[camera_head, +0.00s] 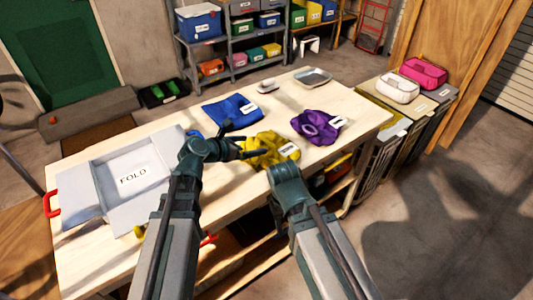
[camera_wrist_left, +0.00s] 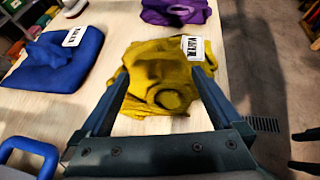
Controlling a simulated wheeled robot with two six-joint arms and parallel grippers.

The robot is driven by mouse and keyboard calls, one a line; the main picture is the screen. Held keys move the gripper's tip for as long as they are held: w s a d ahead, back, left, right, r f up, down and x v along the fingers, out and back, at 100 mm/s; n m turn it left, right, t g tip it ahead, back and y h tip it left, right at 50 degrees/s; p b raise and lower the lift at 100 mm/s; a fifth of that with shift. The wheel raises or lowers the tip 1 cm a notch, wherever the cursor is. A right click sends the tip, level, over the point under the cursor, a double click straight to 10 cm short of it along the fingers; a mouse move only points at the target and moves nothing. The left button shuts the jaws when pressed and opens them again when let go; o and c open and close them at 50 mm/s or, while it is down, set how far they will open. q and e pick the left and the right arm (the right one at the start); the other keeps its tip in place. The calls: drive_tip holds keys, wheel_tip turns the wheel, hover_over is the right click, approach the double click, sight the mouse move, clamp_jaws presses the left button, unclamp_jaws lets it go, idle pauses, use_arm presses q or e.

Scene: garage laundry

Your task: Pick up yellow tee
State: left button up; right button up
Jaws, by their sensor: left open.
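The yellow tee (camera_head: 270,149) lies crumpled on the wooden table near its front edge, with a white label on it. In the left wrist view the yellow tee (camera_wrist_left: 150,75) lies straight ahead, between and beyond the fingertips. My left gripper (camera_head: 237,141) is open and empty at the tee's left side in the head view. Its two fingers (camera_wrist_left: 163,76) frame the tee in the wrist view; whether they touch it I cannot tell. My right arm reaches up beside the table front; its gripper is not visible.
A blue folded garment (camera_head: 231,109) and a purple garment (camera_head: 317,126) lie close to the tee. A grey folding board (camera_head: 133,178) marked FOLD covers the table's left. A metal tray (camera_head: 313,77) is at the back. Bins (camera_head: 412,104) stand right of the table.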

sight(265, 141)
use_arm(q)
drive_tip(key=shift+b+x, duration=0.5)
drive_tip(key=shift+x, duration=1.2)
drive_tip(key=shift+d, duration=0.1)
drive_tip(key=b+x, duration=0.2)
drive_tip(key=x, duration=0.3)
drive_tip(key=shift+w+r, duration=0.1)
drive_tip(key=shift+w, duration=0.2)
drive_tip(key=shift+r, duration=0.1)
drive_tip(key=c, duration=1.2)
